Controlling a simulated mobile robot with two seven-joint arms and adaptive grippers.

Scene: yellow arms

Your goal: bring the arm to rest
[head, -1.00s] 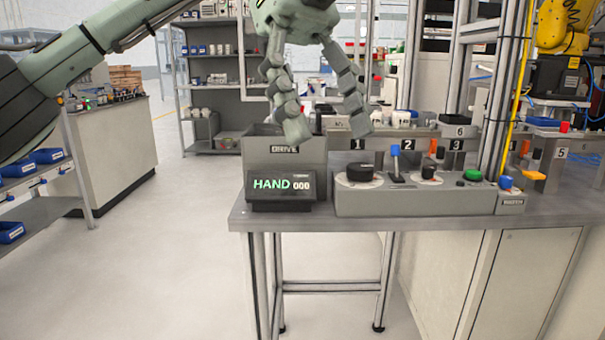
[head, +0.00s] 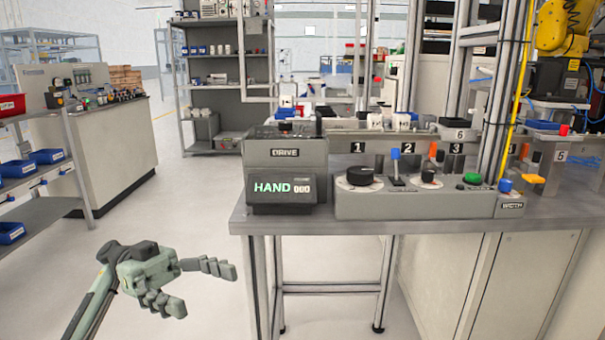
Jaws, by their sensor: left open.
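My left gripper (head: 202,286) is low at the bottom left, below the height of the table top and to the left of the table (head: 300,221). Its two fingers are spread apart and point right, with nothing between them. My left arm (head: 90,305) comes in from the bottom left edge. My right gripper does not show.
On the table stand a drive box (head: 285,153) with a display reading "HAND" and a control panel (head: 415,204) with knobs and buttons. A shelf with blue bins (head: 47,156) is at the left. The floor (head: 190,205) between is clear.

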